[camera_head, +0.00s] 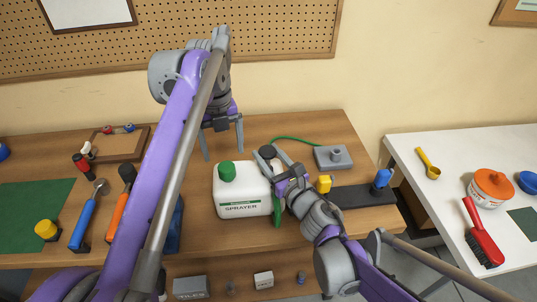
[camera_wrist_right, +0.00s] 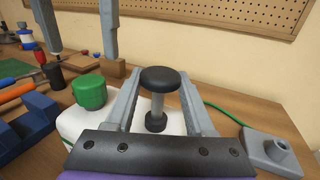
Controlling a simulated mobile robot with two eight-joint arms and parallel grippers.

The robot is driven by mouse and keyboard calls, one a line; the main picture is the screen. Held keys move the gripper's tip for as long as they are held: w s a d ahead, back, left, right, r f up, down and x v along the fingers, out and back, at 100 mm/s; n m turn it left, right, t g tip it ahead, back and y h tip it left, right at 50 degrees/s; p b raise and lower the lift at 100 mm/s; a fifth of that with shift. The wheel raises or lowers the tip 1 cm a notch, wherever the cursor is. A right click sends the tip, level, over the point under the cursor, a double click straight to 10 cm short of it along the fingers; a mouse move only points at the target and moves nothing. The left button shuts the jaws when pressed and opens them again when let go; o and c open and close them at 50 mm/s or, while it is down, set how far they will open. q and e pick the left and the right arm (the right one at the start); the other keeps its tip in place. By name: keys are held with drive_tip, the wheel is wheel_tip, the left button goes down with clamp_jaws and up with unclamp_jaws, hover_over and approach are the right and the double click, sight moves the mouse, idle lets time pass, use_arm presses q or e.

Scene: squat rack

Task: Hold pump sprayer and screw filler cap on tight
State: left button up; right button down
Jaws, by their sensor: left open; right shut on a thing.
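The pump sprayer (camera_head: 243,199) is a white tank with a green label band, standing upright on the wooden bench. Its green filler cap (camera_head: 227,172) sits on top at the left; how tight it is cannot be told. The cap also shows in the right wrist view (camera_wrist_right: 89,92). The black pump handle (camera_wrist_right: 160,79) rises from the tank. My right gripper (camera_head: 276,160) is shut on the sprayer at the pump handle, one finger on each side. My left gripper (camera_head: 223,153) is open and empty, pointing down behind the cap, apart from it.
A grey base with a round socket (camera_head: 334,156) stands behind right, by a green hose (camera_head: 295,139). A dark strip (camera_head: 355,196) holds yellow and blue items. A blue-handled tool (camera_head: 83,220) and orange-handled tool (camera_head: 118,215) lie left. A pegboard (camera_head: 260,28) is behind.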

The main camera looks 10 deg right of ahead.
unclamp_jaws()
idle(0.5)
